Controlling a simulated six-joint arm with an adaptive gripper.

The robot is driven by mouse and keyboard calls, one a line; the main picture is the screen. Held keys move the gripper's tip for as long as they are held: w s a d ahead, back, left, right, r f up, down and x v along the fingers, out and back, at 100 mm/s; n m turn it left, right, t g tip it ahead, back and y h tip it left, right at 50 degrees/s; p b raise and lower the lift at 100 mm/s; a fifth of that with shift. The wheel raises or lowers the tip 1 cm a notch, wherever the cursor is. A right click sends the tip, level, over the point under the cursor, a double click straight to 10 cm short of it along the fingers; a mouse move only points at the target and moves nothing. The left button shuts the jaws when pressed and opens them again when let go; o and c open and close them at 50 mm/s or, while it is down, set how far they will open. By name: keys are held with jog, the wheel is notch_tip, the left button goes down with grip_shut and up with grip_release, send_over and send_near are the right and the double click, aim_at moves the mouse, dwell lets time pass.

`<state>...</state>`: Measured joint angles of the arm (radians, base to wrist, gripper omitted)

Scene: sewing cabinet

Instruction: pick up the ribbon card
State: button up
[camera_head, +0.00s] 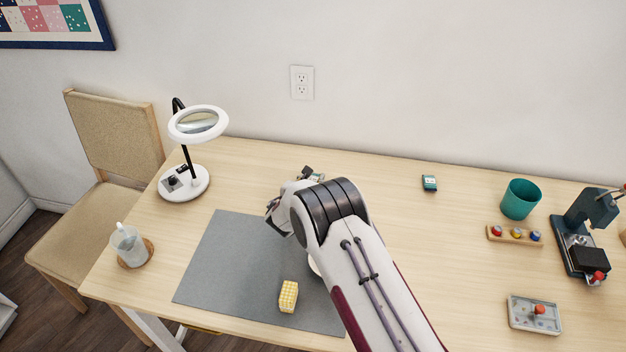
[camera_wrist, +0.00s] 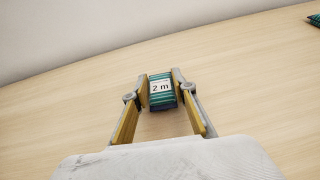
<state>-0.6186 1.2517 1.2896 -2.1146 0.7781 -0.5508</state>
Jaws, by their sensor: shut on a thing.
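A ribbon card (camera_wrist: 161,99), teal with a white label reading "2 m", is between the two fingers of my gripper (camera_wrist: 160,88) in the wrist view. The fingers are shut on its left and right sides. In the head view my gripper (camera_head: 309,174) is beyond the back edge of the grey mat, and my arm hides most of it. Only a small part of the held card (camera_head: 318,177) shows there. I cannot tell whether the card touches the table.
A similar teal item (camera_head: 429,183) lies to the right, also at the wrist view's edge (camera_wrist: 314,20). A magnifier lamp (camera_head: 198,125) stands left. A yellow block (camera_head: 288,296) is on the grey mat (camera_head: 225,265). A teal cup (camera_head: 520,199) stands right.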

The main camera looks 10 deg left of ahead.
aim_at(314, 176)
jog(key=shift+r, duration=0.1)
notch_tip(314, 176, up, 18)
dwell(0.8)
jog(key=shift+f, duration=0.25)
dwell(0.4)
jog(key=shift+f, duration=6.65)
jog(key=shift+r, duration=0.15)
notch_tip(314, 176, up, 13)
notch_tip(314, 176, down, 18)
jog(key=shift+s+r, duration=0.1)
jog(key=shift+r, duration=0.05)
jog(key=shift+v, duration=1.6)
